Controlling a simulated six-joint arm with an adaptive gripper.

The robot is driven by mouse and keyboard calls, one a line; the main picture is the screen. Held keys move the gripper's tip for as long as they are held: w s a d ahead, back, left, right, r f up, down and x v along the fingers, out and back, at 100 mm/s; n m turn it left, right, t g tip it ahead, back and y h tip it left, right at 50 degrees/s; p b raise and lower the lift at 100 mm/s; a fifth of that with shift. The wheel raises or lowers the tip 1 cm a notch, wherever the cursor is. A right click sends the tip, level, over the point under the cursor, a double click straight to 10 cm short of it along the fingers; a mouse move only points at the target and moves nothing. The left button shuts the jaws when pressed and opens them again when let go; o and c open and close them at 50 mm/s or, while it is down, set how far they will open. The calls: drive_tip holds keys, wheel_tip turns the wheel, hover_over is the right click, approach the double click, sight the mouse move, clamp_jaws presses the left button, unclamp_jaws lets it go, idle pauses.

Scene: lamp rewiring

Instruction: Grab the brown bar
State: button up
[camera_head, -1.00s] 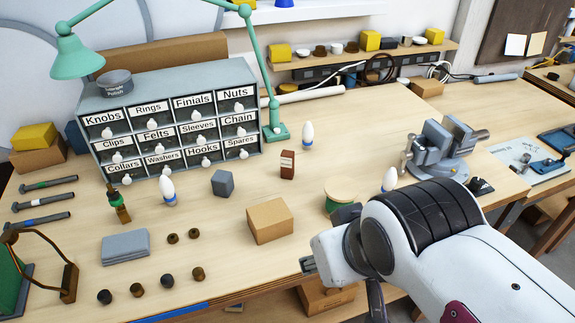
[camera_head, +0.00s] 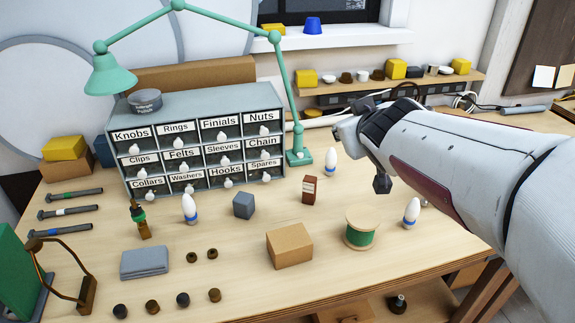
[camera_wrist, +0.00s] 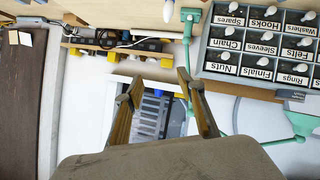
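The brown bar (camera_head: 309,190) is a small upright reddish-brown block with a pale label. It stands on the wooden workbench, in front of the drawer cabinet and right of a grey-blue cube. My gripper (camera_head: 347,126) is raised above the bench, up and to the right of the bar and apart from it. In the wrist view its two fingers (camera_wrist: 155,88) are spread with nothing between them, facing the wall and window area. The wrist view does not show the bar.
The labelled drawer cabinet (camera_head: 200,150) and green lamp (camera_head: 299,158) stand behind the bar. A white bulb-shaped piece (camera_head: 331,162) is close behind it to the right.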

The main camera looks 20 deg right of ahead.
drive_tip(key=w+n+t+y, duration=0.2)
drive_tip(key=w+n, duration=0.1)
drive_tip(key=w, duration=0.7)
drive_tip(key=n+g+y, duration=0.2)
drive_tip(key=n+y, duration=0.3)
drive_tip(key=y, duration=0.3)
hover_over(316, 184)
drive_tip(key=w, duration=0.5)
wheel_tip(316, 184, down, 9)
drive_tip(key=s+f+g+y, duration=0.1)
drive_tip(key=s+f, duration=0.1)
drive_tip(key=f, duration=0.2)
drive_tip(key=s+d+f+n+g+y, duration=0.1)
drive_tip(key=s+f+g+y, duration=0.1)
drive_tip(key=f, duration=0.3)
drive_tip(key=s+d+f+g+y, duration=0.1)
drive_tip(key=s+f, duration=0.1)
drive_tip(key=f, duration=0.2)
drive_tip(key=shift+s+d+f+n+g+y, duration=0.15)
drive_tip(key=shift+s+d+n+g+y, duration=0.15)
drive_tip(key=shift+s+n, duration=0.1)
drive_tip(key=shift+w+a, duration=0.1)
drive_tip(key=shift+x, duration=2.5)
drive_tip(key=shift+c, duration=0.4)
